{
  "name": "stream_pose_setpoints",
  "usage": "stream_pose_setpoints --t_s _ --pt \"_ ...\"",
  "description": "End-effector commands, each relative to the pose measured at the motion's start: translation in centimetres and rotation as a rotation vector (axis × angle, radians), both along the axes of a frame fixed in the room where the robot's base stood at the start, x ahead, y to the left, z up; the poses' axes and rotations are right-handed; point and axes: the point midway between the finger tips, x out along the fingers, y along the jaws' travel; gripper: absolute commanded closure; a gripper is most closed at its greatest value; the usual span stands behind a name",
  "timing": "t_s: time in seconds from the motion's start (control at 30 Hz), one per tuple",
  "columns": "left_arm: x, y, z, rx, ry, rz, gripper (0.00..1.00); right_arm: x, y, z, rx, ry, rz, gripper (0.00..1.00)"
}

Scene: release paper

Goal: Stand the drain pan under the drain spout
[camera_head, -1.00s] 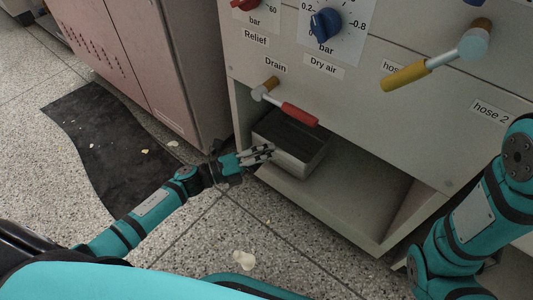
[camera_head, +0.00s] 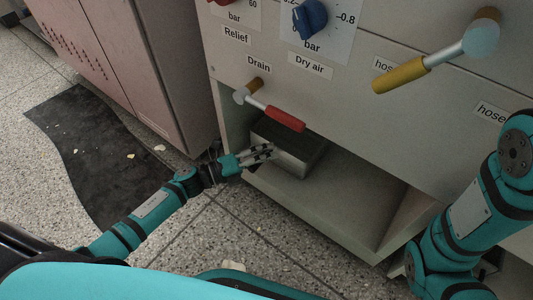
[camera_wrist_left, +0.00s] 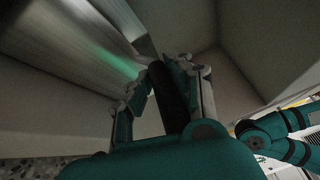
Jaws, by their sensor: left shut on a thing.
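The drain pan (camera_head: 296,164) is a grey metal box with a dark open top. It is at the shelf inside the lower opening of the cabinet, below and a little right of the drain spout (camera_head: 241,95). My left gripper (camera_head: 266,152) is shut on the pan's near left side. Whether the pan's base touches the shelf is unclear. My right arm shows at the right, but its gripper is out of view.
The cabinet shelf (camera_head: 325,215) has free room right of the pan. The red-handled drain valve (camera_head: 272,112) hangs just above the pan. A yellow-handled valve (camera_head: 402,74) sticks out at the right. A pink cabinet (camera_head: 150,60) and a dark mat (camera_head: 100,150) are at the left.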

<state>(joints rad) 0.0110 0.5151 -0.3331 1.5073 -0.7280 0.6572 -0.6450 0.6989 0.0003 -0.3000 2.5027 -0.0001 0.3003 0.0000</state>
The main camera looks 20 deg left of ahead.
Motion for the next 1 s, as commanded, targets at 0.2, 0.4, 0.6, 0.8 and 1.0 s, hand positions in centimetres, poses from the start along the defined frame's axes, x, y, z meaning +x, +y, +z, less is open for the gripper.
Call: stream_pose_setpoints --t_s 0.2,0.4,0.6,0.8,1.0 --pt "0.2 -0.1 0.6 -0.004 -0.012 -0.002 1.00 0.0 0.0 0.0 0.000 0.000 0.000 1.00" --pt "0.1 0.0 0.4 -0.004 -0.010 -0.001 0.62 0.0 0.0 0.0 -0.001 0.001 0.001 1.00" --pt "0.1 0.0 0.2 -0.002 -0.005 -0.001 0.55 0.1 0.0 0.0 -0.001 0.002 0.001 1.00" --pt "-0.4 0.4 -0.3 0.003 0.006 0.001 0.55 0.3 0.0 0.1 0.001 0.005 0.001 1.00" --pt "-2.5 3.0 -0.4 0.003 0.004 0.001 0.55 0.2 0.0 0.0 0.000 0.003 0.000 1.00"
